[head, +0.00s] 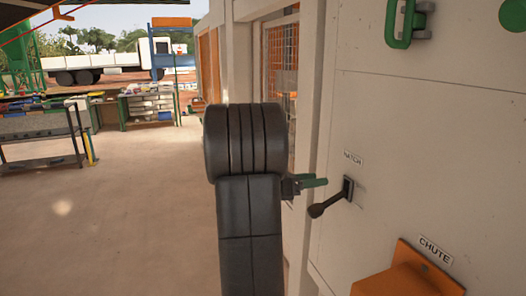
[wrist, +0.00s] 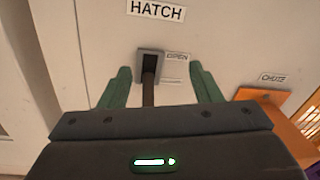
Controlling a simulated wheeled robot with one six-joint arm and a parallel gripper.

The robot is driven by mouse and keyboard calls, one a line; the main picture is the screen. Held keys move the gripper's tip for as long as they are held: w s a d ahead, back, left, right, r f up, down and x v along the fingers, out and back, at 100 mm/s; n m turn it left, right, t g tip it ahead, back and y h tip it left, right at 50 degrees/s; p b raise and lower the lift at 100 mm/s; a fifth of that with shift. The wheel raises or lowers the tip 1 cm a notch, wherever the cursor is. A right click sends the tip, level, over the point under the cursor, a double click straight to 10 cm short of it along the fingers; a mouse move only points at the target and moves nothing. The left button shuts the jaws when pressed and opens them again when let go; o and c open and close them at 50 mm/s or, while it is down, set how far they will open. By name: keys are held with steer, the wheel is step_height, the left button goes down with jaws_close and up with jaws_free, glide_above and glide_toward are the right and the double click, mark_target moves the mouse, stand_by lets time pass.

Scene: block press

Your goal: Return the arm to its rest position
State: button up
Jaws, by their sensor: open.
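My arm rises in the middle of the head view, with my gripper (head: 316,182) reaching right toward the pale machine panel. The gripper has green fingers and is just left of the black hatch lever (head: 330,203), which slants down to the left from its mount. In the wrist view my gripper (wrist: 160,70) is open, its fingers spread to either side of the hatch lever (wrist: 148,92). The lever's lower end is hidden behind the gripper body. Nothing is held, and I cannot tell whether a finger touches the lever.
The panel (head: 410,150) fills the right side, with an orange chute (head: 405,280) low down and a green handle (head: 402,22) above. A HATCH label (wrist: 155,10) is over the lever. Open floor (head: 130,220) lies left, with a workbench (head: 40,135) farther back.

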steer(key=v, duration=0.6)
steer(key=shift+b, duration=0.4)
